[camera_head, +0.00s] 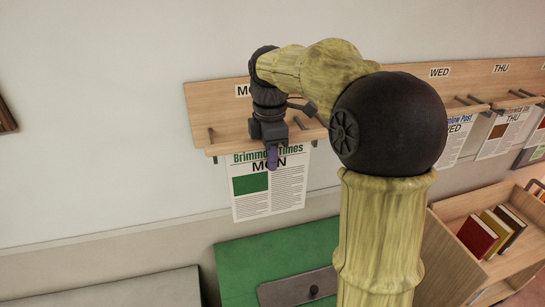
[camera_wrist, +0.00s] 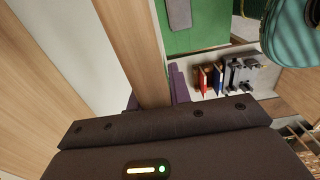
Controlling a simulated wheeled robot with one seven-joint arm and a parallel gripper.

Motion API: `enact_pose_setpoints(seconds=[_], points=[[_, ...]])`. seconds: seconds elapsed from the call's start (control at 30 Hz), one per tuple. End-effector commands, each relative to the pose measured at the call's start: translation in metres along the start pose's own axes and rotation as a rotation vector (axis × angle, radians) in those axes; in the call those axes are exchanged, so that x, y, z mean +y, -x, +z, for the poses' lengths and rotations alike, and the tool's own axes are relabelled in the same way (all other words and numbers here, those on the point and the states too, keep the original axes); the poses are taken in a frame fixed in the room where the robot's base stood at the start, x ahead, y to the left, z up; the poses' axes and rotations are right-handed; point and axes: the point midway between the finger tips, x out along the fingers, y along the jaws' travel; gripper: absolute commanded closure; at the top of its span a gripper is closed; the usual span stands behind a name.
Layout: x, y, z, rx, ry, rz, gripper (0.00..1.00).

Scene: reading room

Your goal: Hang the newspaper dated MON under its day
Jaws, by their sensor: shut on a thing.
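The newspaper dated MON (camera_head: 268,192), a white sheet with a green block, hangs from a pale wooden rod (camera_head: 235,144) in the head view. It is below the wall board's label that begins with M (camera_head: 242,91), which my arm partly covers. My gripper (camera_head: 272,158) points down at the middle of the rod, just above the sheet. In the wrist view the purple fingers (camera_wrist: 153,97) are on both sides of a wooden bar (camera_wrist: 130,40), shut on the rod. Dark pegs (camera_head: 211,134) show near the rod; I cannot tell whether it rests on them.
Newspapers dated WED (camera_head: 455,138) and THU (camera_head: 505,138) hang farther right, under labels WED (camera_head: 439,72) and THU (camera_head: 501,68). A wooden bookcase (camera_head: 446,252) with several books stands lower right. A green surface (camera_head: 240,255) lies below the MON newspaper.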

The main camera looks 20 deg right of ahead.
Motion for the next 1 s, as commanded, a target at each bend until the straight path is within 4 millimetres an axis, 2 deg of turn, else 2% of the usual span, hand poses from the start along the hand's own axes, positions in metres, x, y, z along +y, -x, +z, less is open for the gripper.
enact_pose_setpoints(seconds=[0.77, 1.0], points=[[0.050, 0.002, 0.000, 0.000, -0.001, 0.001, 1.00], [0.049, -0.018, 0.000, 0.000, -0.001, 0.000, 1.00]])
